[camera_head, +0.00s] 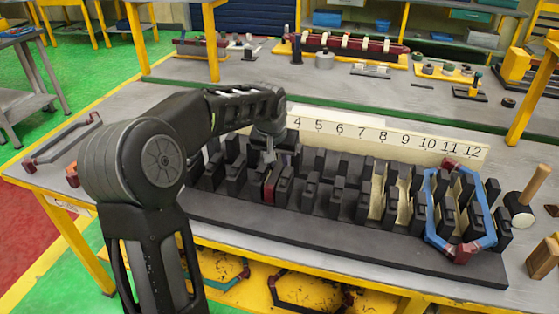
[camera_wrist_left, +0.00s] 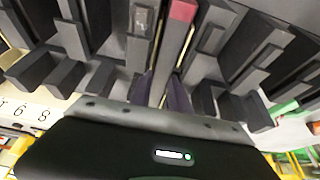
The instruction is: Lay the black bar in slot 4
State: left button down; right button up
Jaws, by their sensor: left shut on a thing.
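The black slotted stator block (camera_head: 330,225) lies on the table, with a pale numbered strip (camera_head: 390,135) behind it; the number 4 shows just right of my left gripper. My left gripper (camera_head: 269,157) points down among the black teeth near the low-numbered end. In the left wrist view its fingers (camera_wrist_left: 166,92) are shut on a narrow dark grey bar (camera_wrist_left: 169,52), apparently the black bar, lying lengthwise between teeth. A red end (camera_wrist_left: 183,10) shows at its far tip; a dark red piece (camera_head: 271,184) shows there in the head view. Its exact slot and depth are unclear.
A blue coil with red-brown ends (camera_head: 482,241) sits around teeth at the high-numbered end, beside cream slot liners (camera_head: 390,195). A wooden mallet (camera_head: 527,200) lies at the right. A grey bar with red ends (camera_head: 62,140) lies at the left.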

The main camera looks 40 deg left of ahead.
aim_at(279, 165)
pick_arm(q)
jog(key=c, duration=1.1)
grip_release()
jog(key=shift+c, duration=0.2)
jog(key=shift+r, duration=0.15)
jog(key=shift+r+p, duration=0.55)
jog(key=shift+r, duration=0.1)
notch_tip(279, 165, up, 8)
jog(key=p, duration=0.5)
jog(key=shift+f, duration=0.25)
